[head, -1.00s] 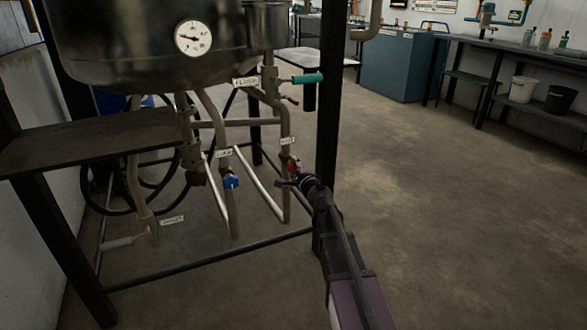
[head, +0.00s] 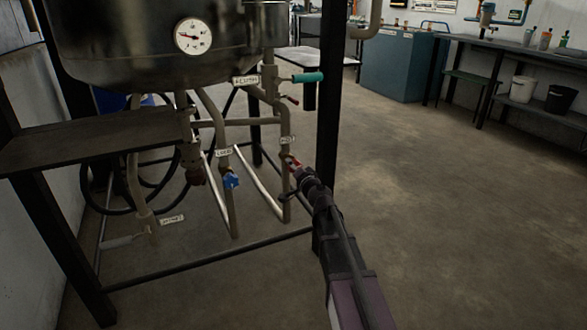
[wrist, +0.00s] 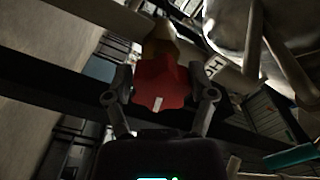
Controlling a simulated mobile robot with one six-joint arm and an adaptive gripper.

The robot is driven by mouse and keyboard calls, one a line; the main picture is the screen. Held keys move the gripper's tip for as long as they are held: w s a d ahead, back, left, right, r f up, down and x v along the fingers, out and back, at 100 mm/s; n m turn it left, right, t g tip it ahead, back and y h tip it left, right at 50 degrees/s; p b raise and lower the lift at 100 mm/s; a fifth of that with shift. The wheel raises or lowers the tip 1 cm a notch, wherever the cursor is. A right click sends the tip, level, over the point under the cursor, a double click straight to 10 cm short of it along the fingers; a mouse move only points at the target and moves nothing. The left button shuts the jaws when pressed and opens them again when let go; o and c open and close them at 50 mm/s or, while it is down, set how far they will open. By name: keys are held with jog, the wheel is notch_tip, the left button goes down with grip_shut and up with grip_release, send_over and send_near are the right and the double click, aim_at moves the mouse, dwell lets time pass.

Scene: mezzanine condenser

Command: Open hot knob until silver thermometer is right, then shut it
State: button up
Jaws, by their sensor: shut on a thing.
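The hot knob (wrist: 159,84) is red and lobed, with a white mark, and fills the middle of the wrist view. My gripper (wrist: 160,97) is shut on it, one finger on each side. In the head view the red knob (head: 291,164) shows just past my gripper (head: 297,172), on a pipe under a small label (head: 287,140). The silver thermometer (head: 194,36) is a round white dial on the dark tank (head: 130,40). Its needle points left, but its numbers are too small to read.
A blue knob (head: 231,180) sits on the pipe to the left. A black frame post (head: 328,110) stands close to the right of the hot knob. The floor (head: 430,220) at the right is clear.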

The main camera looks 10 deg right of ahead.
jog(key=shift+w, duration=0.1)
dwell(0.3)
jog(key=o, duration=1.1)
jog(key=shift+c, duration=0.2)
jog(key=v, duration=1.2)
